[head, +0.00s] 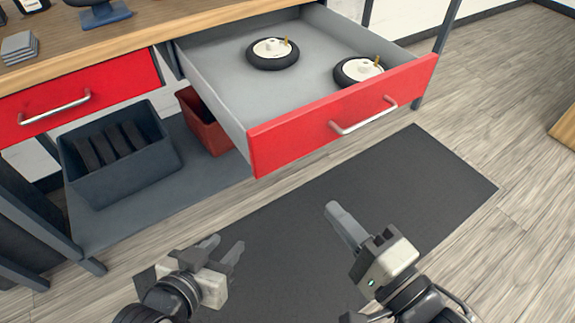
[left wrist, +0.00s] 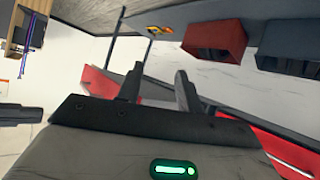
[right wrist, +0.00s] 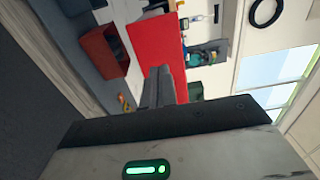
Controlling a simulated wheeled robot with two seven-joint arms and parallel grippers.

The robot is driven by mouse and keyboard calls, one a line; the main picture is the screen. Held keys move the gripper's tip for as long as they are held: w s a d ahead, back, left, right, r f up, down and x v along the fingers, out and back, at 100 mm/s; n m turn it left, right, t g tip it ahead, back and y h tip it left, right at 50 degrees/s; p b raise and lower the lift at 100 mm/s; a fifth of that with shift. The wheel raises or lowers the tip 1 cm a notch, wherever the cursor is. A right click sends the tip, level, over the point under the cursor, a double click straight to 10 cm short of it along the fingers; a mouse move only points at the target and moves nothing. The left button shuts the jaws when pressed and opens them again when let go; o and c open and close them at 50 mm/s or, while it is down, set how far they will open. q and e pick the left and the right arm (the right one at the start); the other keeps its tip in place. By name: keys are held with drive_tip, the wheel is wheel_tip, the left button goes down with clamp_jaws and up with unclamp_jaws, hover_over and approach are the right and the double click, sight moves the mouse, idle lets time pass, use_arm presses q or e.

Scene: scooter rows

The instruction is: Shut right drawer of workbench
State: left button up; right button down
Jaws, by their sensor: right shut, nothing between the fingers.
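The right drawer (head: 340,113) of the workbench is pulled well out in the head view. It has a red front and a silver bar handle (head: 363,116); its red front also shows in the right wrist view (right wrist: 155,45). Two small wheels, one at the back (head: 272,53) and one behind the front panel (head: 358,71), lie inside. My right gripper (head: 336,209) is shut and empty, in front of the drawer and apart from it. My left gripper (head: 224,246) is open and empty, lower left of the drawer front; its spread fingers show in the left wrist view (left wrist: 158,88).
The left drawer (head: 75,92) looks shut. A dark crate (head: 125,165) and a red bin (head: 205,125) stand on the lower shelf (head: 165,205). The wooden bench top (head: 150,27) is above. A dark mat (head: 420,180) covers the floor before the drawer; open floor lies right.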

drive_tip(key=f, duration=0.2)
drive_tip(key=b, duration=0.1)
approach(277, 151)
drive_tip(key=x, duration=0.6)
drive_tip(key=shift+w+a, duration=0.1)
drive_tip(key=shift+a, duration=0.05)
drive_tip(key=shift+w+a, duration=0.15)
drive_tip(key=shift+w, duration=0.05)
